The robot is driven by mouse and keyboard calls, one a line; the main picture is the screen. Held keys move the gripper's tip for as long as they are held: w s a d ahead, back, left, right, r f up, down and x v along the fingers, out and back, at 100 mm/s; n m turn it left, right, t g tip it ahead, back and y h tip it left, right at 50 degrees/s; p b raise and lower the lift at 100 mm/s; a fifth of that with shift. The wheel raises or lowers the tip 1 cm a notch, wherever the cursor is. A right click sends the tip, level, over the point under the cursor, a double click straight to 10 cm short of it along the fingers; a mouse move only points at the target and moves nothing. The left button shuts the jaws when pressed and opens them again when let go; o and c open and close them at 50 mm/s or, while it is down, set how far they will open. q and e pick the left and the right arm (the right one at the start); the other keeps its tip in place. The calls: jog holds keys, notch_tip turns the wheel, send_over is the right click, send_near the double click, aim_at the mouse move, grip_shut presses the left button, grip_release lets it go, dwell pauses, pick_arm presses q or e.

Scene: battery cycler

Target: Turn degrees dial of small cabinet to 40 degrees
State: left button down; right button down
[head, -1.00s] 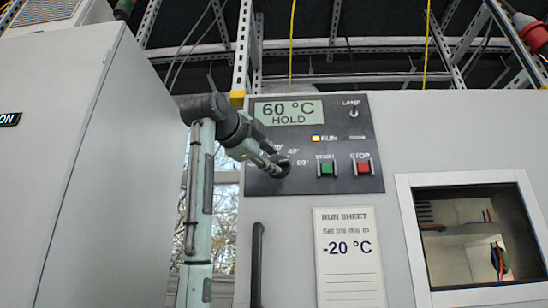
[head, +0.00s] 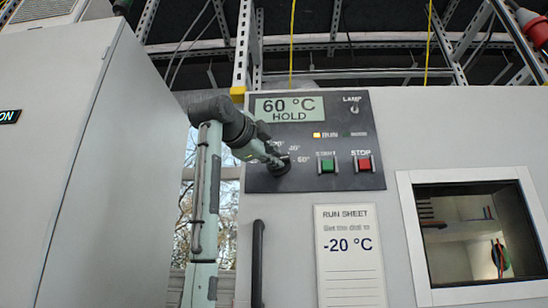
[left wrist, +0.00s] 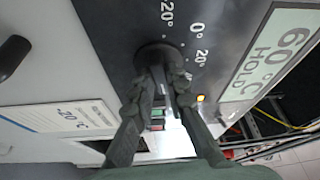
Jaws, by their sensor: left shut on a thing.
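The dark degrees dial (left wrist: 156,54) sits on the black control panel (head: 325,180) of the small cabinet. My left gripper (head: 276,164) is shut on the dial, with one finger on each side of it, as the left wrist view also shows (left wrist: 160,80). Printed marks around the dial include 0°, 20°, 40° and 60°. The fingers hide much of the knob, and I cannot tell which mark it points to. The display (head: 289,108) reads 60 °C HOLD. My right gripper is not in view.
A green START button (head: 327,165) and a red STOP button (head: 364,163) are right of the dial. The LAMP switch (head: 354,108) is above them. A run sheet (head: 349,255) below reads -20 °C. A dark door handle (head: 257,262) and a tall grey cabinet (head: 75,170) stand left.

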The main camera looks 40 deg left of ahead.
pick_arm(q)
jog(key=shift+d+f+n+t+y+b, duration=0.1)
jog(key=shift+n+t+y+b, duration=0.35)
jog(key=shift+n, duration=1)
jog(key=shift+a+f+n+t+y+b, duration=0.15)
jog(key=shift+n+y+b, duration=0.4)
jog(key=shift+n, duration=0.95)
jog(key=shift+d+f+n+t+y+b, duration=0.15)
jog(key=shift+n+t+y+b, duration=0.35)
jog(key=shift+n, duration=0.95)
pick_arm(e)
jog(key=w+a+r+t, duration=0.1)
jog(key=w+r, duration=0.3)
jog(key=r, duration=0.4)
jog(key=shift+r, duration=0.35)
pick_arm(q)
jog(key=shift+r, duration=0.15)
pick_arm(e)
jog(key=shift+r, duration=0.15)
pick_arm(q)
jog(key=c, duration=1.5)
grip_release()
jog(key=shift+c, duration=0.2)
